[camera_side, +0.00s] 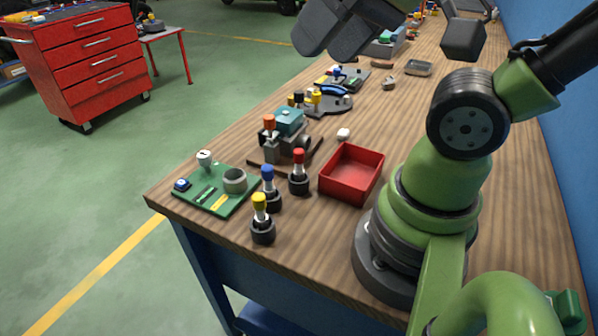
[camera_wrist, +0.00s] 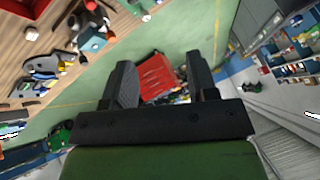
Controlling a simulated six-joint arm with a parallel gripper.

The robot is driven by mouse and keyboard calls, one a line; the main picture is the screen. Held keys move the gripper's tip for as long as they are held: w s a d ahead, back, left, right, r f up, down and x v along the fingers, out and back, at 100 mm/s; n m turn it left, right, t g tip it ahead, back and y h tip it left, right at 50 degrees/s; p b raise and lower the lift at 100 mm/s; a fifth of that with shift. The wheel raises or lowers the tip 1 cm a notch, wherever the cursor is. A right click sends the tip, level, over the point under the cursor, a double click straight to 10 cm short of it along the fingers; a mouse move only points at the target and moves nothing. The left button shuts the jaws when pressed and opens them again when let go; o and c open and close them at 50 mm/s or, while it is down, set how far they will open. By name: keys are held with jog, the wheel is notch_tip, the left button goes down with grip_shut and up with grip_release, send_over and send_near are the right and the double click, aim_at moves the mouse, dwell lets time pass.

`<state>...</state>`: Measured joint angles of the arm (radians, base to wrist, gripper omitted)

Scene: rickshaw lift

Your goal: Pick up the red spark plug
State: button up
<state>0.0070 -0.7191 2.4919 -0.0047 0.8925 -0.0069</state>
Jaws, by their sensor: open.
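The red-topped spark plug (camera_side: 299,172) stands upright in a dark round holder on the wooden bench, just left of the red tray, in the side view. A blue-topped plug (camera_side: 269,187) and a yellow-topped plug (camera_side: 261,217) stand in similar holders nearer the front edge. My gripper (camera_side: 345,28) is dark and raised at the top of the side view, well above the bench and away from the red plug. In the wrist view, my gripper (camera_wrist: 162,72) has its fingers apart with nothing between them. I cannot make out the red plug there.
The red tray (camera_side: 352,172) sits close right of the plug. A vise-like device with an orange knob (camera_side: 269,124) stands behind it, and a green circuit board (camera_side: 215,190) lies left. A red drawer cabinet (camera_side: 85,62) stands on the floor.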

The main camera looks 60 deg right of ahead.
jog(key=w+d+f+g+h, duration=0.1)
jog(key=w+d+f+g, duration=0.25)
jog(key=w+f, duration=0.2)
jog(key=n+g+h, duration=0.1)
jog(key=n+g, duration=0.1)
jog(key=g, duration=0.1)
send_over(298, 151)
jog(key=f, duration=0.9)
jog(key=shift+w+a+f, duration=0.2)
jog(key=shift+f, duration=0.15)
jog(key=shift+d+f+g, duration=0.1)
jog(key=shift+f+g, duration=0.15)
jog(key=shift+f, duration=0.15)
jog(key=f, duration=1)
jog(key=shift+s+d, duration=0.2)
grip_shut()
